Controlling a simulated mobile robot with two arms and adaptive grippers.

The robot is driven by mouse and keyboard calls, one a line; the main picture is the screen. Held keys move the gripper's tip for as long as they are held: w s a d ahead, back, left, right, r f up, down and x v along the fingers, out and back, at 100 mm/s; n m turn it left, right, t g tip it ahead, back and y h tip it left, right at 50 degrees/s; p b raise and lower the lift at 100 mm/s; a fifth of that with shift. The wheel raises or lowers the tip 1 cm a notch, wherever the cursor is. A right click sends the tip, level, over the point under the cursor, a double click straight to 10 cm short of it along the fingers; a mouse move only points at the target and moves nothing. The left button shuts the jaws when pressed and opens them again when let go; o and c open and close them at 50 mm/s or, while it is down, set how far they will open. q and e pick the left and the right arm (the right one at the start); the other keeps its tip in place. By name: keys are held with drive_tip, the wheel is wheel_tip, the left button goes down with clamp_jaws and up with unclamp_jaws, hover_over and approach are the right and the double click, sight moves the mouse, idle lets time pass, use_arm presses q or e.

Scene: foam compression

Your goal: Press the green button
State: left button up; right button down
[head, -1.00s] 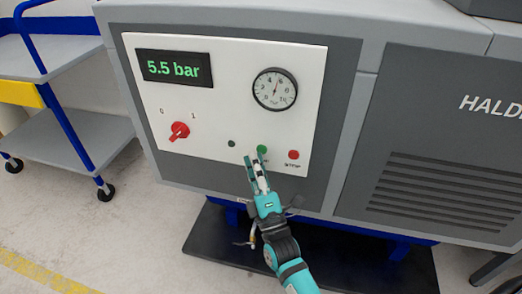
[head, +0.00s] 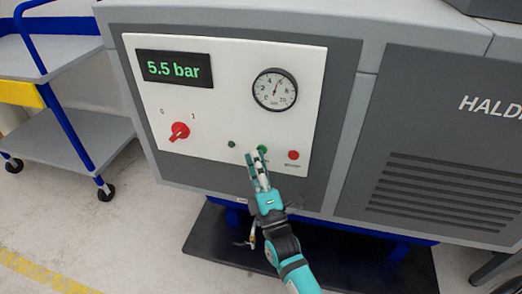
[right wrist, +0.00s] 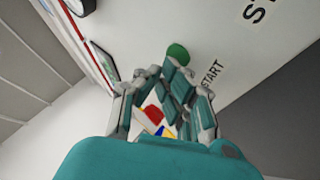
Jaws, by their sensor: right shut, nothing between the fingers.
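The green button (head: 262,149) is low on the white control panel, left of the red stop button (head: 293,155). My right gripper (head: 257,156) is shut and empty, its fingertips right at the green button and partly overlapping it in the head view. In the right wrist view the green button (right wrist: 177,52) shows just past the fingertips (right wrist: 166,68), next to the word START. I cannot tell whether they touch. My left gripper is not in view.
The white panel (head: 225,75) also has a display (head: 174,68) reading 5.5 bar, a dial gauge (head: 275,89), a red rotary switch (head: 179,131) and a small dark green lamp (head: 231,144). A blue-framed cart (head: 75,140) stands at the left.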

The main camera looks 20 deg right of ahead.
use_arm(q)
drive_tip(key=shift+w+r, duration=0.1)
use_arm(e)
drive_tip(key=shift+w+d, duration=0.1)
drive_tip(key=shift+w, duration=0.05)
idle(0.4)
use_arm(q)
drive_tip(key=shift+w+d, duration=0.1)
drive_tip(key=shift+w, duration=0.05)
use_arm(e)
drive_tip(key=shift+r, duration=0.1)
use_arm(q)
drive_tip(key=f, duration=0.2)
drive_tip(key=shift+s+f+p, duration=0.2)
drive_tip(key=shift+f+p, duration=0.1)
drive_tip(key=shift+p, duration=0.05)
use_arm(e)
drive_tip(key=shift+s+a, duration=0.35)
drive_tip(key=shift+s, duration=0.2)
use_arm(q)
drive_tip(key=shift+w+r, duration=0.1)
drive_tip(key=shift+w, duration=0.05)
